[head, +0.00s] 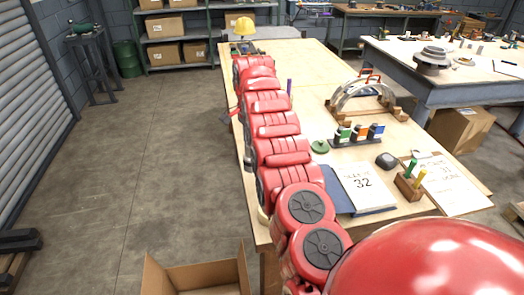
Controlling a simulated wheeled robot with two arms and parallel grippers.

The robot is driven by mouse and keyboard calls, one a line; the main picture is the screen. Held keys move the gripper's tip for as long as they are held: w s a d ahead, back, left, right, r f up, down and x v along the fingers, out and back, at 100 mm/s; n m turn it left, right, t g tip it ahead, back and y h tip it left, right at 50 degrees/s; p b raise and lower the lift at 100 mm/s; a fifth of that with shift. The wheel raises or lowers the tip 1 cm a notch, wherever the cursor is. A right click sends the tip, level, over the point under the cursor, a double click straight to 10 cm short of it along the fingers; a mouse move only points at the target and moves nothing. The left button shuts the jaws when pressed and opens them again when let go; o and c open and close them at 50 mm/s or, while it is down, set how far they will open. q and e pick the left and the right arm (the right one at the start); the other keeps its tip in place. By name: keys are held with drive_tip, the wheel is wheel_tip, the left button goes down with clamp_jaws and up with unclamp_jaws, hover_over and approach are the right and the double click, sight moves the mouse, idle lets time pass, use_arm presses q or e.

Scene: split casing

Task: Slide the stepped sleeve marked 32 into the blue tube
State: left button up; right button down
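I cannot make out a stepped sleeve marked 32 or a blue tube in the head view.
A silver arched casing half (364,90) sits on wooden blocks on the bench (330,58). A green disc (320,147), a purple rod (289,87), a dark rounded object (386,160) and a wooden pen holder (409,186) are nearby. An open cardboard box (207,276) stands on the floor.

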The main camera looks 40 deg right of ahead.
drive_tip(key=shift+w+a+r+n, duration=0.3)
drive_tip(key=shift+a+r+n, duration=0.1)
drive_tip(key=shift+a+n, duration=0.2)
drive_tip(key=shift+a, duration=0.1)
drive_tip(key=shift+a, duration=0.2)
drive_tip(key=shift+a+n, duration=0.1)
drive_tip(key=shift+n, duration=0.2)
drive_tip(key=shift+r, duration=0.15)
drive_tip(key=shift+w+r, duration=0.1)
